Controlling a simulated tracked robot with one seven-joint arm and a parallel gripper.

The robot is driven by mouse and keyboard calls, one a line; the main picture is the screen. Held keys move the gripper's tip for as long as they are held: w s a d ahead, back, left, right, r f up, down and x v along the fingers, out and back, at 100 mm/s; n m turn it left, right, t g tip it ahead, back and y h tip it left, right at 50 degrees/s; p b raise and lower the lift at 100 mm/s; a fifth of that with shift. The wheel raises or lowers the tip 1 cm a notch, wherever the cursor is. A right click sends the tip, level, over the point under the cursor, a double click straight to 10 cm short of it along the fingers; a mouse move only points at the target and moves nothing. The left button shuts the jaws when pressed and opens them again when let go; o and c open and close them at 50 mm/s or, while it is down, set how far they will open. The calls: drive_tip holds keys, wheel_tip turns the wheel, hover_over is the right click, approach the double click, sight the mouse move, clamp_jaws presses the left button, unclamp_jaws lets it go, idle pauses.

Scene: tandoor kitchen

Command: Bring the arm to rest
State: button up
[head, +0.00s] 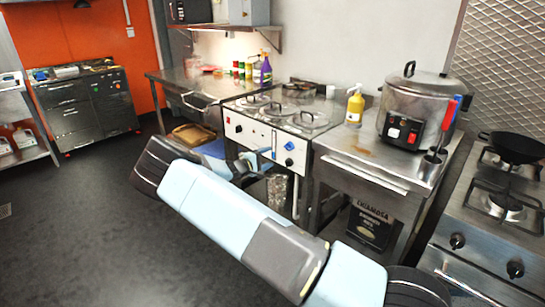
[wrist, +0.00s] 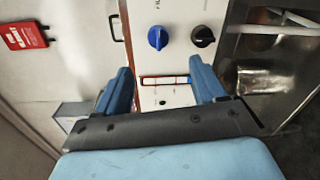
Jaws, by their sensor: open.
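My arm (head: 215,205) reaches across the head view from the lower right, bent at its far end. My gripper (wrist: 162,80) is open in the wrist view, with its two blue fingers spread and nothing between them. It faces the white control panel (wrist: 165,20) of the cooker, with a blue knob (wrist: 157,38) and a black knob (wrist: 202,37) beyond the fingertips. A red-framed strip (wrist: 164,80) shows between the fingers. In the head view the gripper is partly hidden behind my arm, in front of the cooker (head: 262,137). I cannot tell the exact gap to the panel.
A steel table with a large pot (head: 414,105) and a yellow bottle (head: 355,108) stands right of the cooker. A gas stove (head: 470,237) is at the far right. A steel counter (head: 170,80) stands left of the cooker. The dark floor (head: 75,225) at left is clear.

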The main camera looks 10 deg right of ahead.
drive_tip(key=shift+s+a, duration=0.25)
drive_tip(key=shift+a, duration=0.1)
drive_tip(key=s+d+r+m+g+y, duration=0.4)
drive_tip(key=s+d+r, duration=0.4)
drive_tip(key=s+r, duration=0.25)
drive_tip(key=s+d+r+m+g+y, duration=0.45)
drive_tip(key=s+d+r, duration=0.25)
drive_tip(key=s+r, duration=0.3)
drive_tip(key=s+a+r+t+y, duration=0.1)
drive_tip(key=s+r, duration=0.3)
drive_tip(key=s, duration=0.7)
drive_tip(key=s+a+r+t+y, duration=0.1)
drive_tip(key=s+r, duration=0.4)
drive_tip(key=s, duration=0.7)
drive_tip(key=s+a+r+t+y, duration=0.2)
drive_tip(key=s+a+r+y, duration=0.1)
drive_tip(key=s, duration=0.8)
drive_tip(key=shift+s+a+r+m, duration=0.25)
drive_tip(key=shift+r+m, duration=0.1)
drive_tip(key=shift+r, duration=0.4)
